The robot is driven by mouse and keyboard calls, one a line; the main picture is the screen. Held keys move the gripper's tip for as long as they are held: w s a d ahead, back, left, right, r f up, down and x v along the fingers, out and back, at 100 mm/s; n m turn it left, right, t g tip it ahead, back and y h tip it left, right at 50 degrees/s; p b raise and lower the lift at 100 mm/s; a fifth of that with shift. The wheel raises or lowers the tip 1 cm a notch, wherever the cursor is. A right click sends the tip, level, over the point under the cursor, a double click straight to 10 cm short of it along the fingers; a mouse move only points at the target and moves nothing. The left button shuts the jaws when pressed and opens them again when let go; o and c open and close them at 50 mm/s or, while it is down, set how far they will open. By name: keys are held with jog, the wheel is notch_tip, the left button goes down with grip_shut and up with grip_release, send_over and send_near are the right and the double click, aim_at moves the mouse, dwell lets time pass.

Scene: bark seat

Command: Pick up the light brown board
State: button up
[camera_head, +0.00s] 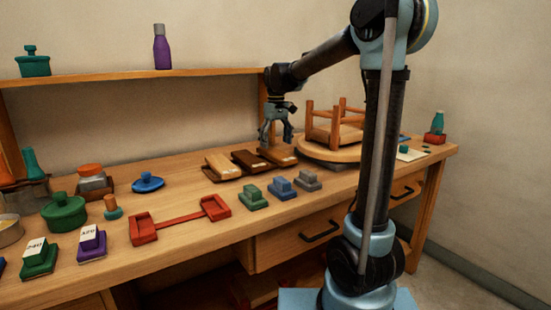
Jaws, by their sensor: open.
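Three small boards lie side by side at the back middle of the bench. The left board (222,166) is light brown, the middle board (247,160) is dark brown, and the right board (281,156) is a warmer light brown. I cannot tell for sure which of the two lighter ones is meant. My gripper (276,146) is open and points down, close over the right board. Its fingers hide part of the boards' back edges. I cannot tell whether it touches anything.
An upturned wooden stool (335,128) on a round board (330,150) stands just right of my gripper. Green, blue and grey blocks (282,188) and a red clamp-like frame (180,219) lie in front. A shelf (130,75) runs behind.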

aim_at(276, 152)
jog(key=shift+w+f, duration=0.15)
jog(key=shift+f, duration=1.8)
jog(key=c, duration=1.3)
jog(key=shift+o, duration=0.2)
jog(key=shift+a, duration=0.1)
jog(key=shift+r, duration=0.1)
notch_tip(276, 152, up, 10)
